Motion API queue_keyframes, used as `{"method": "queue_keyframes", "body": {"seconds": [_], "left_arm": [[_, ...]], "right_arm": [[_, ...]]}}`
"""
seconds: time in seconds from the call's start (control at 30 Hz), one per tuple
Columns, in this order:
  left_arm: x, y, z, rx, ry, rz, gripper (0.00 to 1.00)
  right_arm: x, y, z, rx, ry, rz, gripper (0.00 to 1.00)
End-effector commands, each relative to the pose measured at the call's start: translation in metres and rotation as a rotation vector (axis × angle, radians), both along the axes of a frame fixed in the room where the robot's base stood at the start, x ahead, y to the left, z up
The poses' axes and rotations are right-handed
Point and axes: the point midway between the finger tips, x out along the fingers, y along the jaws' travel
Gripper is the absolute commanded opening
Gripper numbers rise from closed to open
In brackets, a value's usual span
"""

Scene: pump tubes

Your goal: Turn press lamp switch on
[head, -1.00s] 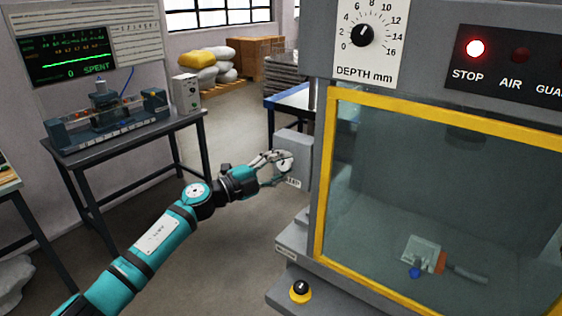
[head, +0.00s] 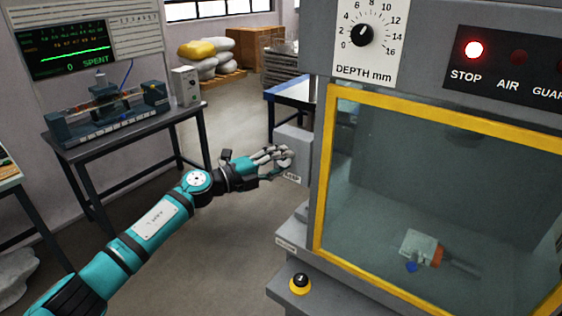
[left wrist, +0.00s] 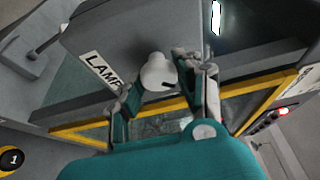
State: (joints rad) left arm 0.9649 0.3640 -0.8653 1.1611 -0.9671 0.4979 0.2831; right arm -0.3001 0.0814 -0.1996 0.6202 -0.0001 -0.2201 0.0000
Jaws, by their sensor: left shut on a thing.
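The lamp switch box is a grey box (head: 291,139) on the left side of the press, with a white label reading LAMP (left wrist: 101,70) in the left wrist view. A pale round knob with a dark mark (left wrist: 157,70) stands out from its face. My left gripper (head: 280,157) is at the box, its fingers on either side of the knob. In the left wrist view the left gripper (left wrist: 167,84) is shut on the knob. In the head view the fingers mostly hide the knob. My right gripper is not in view.
The press has a yellow-framed clear guard (head: 440,205), a depth dial (head: 362,35) and a lit red STOP lamp (head: 474,49). A black knob on a yellow base (head: 300,283) sits at its front ledge. A bench (head: 130,135) stands at left. The floor between is clear.

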Motion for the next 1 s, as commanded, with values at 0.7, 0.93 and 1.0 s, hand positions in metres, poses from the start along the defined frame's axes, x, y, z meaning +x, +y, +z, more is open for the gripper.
{"method": "queue_keyframes", "body": {"seconds": [0.7,0.93,1.0], "left_arm": [[-0.009,0.017,-0.001,0.002,0.001,0.002,0.57],[-0.035,0.059,-0.001,0.003,0.002,0.002,0.57],[-0.042,0.071,-0.002,0.003,0.002,0.002,0.57]], "right_arm": [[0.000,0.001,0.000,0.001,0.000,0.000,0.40],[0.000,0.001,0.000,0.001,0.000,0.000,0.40],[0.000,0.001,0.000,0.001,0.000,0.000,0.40]]}}
